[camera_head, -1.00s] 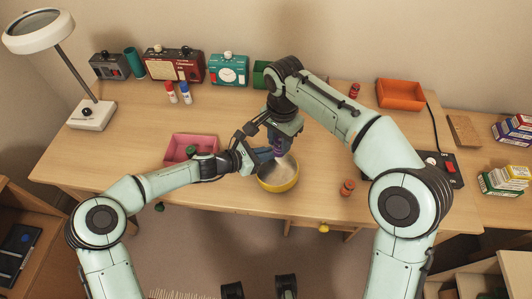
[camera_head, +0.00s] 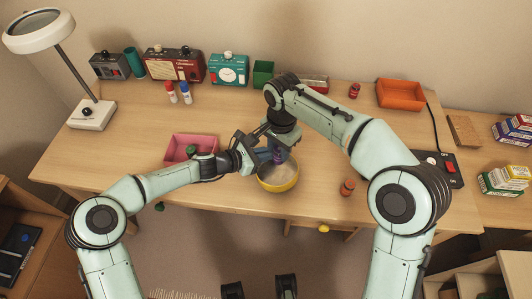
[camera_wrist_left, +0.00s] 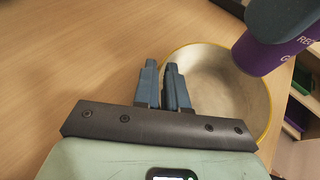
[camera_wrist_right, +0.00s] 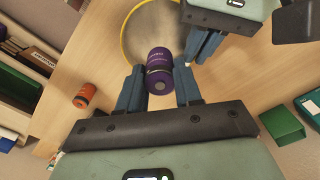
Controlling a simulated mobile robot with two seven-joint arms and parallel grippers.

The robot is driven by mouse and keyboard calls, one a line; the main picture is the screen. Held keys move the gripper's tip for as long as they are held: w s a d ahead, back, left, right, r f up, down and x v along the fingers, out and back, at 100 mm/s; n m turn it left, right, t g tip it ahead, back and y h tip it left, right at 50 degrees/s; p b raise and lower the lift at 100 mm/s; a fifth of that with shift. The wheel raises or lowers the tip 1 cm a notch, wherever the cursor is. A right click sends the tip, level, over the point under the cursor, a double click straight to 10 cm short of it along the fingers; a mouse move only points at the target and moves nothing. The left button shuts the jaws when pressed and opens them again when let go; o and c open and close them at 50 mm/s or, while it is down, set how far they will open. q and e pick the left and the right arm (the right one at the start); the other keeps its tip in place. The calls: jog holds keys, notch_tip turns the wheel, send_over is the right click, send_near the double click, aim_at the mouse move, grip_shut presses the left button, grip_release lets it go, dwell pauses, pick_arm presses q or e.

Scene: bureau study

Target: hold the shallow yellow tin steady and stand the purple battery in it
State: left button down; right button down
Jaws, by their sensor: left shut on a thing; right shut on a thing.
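The shallow yellow tin (camera_head: 279,186) stands near the desk's front edge, open side up, with a pale inside. It also shows in the left wrist view (camera_wrist_left: 215,95). My left gripper (camera_head: 256,162) is shut on the tin's rim at its left side. My right gripper (camera_head: 277,147) is shut on the purple battery (camera_wrist_right: 160,72) and holds it over the tin's far part. The battery also shows in the left wrist view (camera_wrist_left: 264,54), its lower end over the tin's inside. I cannot tell whether it touches the bottom.
A pink tray (camera_head: 180,141) with a green item is left of the tin. An orange tray (camera_head: 402,95), a green box (camera_head: 263,72) and several devices line the back.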

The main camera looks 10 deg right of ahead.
pick_arm(q)
jog(key=shift+a+f, duration=0.1)
jog(key=shift+f, duration=0.25)
pick_arm(e)
send_over(277, 174)
jog(key=shift+f, duration=3.75)
jog(key=c, duration=0.7)
grip_release()
notch_tip(277, 174, up, 12)
pick_arm(q)
jog(key=c, duration=1.1)
grip_release()
jog(key=shift+r, duration=0.15)
